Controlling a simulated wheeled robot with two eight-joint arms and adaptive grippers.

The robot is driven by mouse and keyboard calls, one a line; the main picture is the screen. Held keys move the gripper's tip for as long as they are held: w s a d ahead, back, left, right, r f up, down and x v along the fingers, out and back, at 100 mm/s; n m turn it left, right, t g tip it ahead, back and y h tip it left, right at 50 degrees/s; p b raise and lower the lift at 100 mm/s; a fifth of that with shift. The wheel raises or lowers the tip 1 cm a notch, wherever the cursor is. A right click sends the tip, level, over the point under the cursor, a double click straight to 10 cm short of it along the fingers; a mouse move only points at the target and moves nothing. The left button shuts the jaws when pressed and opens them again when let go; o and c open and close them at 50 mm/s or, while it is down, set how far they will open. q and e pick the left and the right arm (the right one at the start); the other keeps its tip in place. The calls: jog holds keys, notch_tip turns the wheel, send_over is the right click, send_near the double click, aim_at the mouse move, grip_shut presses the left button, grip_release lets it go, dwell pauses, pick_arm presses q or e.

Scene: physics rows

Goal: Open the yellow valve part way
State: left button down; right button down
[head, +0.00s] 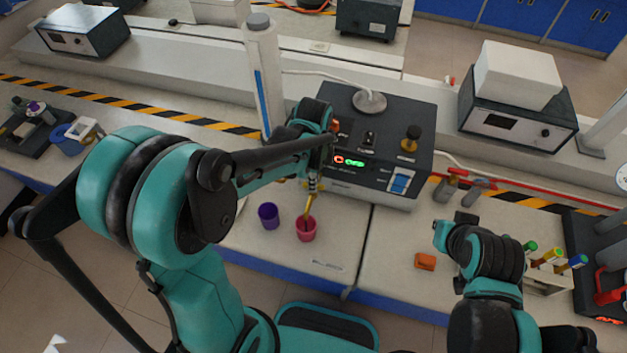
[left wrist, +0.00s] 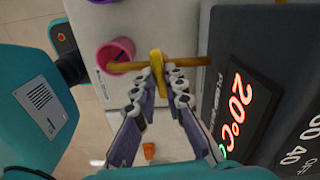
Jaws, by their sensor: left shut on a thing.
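The yellow valve (left wrist: 157,63) sits on a thin brass pipe (left wrist: 189,64) in the left wrist view. Its handle appears to lie across the pipe. My left gripper (left wrist: 161,72) is shut on the handle, and its fingertips hide part of it. In the head view the pipe (head: 308,206) comes down from the front of a dark instrument box (head: 357,175) towards a pink cup (head: 305,230). My left gripper (head: 313,184) is partly hidden there by its own arm. My right gripper (head: 454,228) is over the right bench, away from the valve; its jaw state is unclear.
A purple cup (head: 268,215) stands left of the pink one. An orange block (head: 425,261) lies near the front edge. A tall white cylinder (head: 264,75) stands behind my left arm. A rack with colored-cap tubes (head: 543,277) is at right. The front bench between is mostly clear.

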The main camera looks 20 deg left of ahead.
pick_arm(q)
jog(key=n, duration=0.4)
jog(key=shift+n, duration=1.6)
jog(key=c, duration=1.6)
grip_release()
jog(key=shift+r, duration=0.1)
notch_tip(320, 180, up, 12)
jog(key=shift+f, duration=0.1)
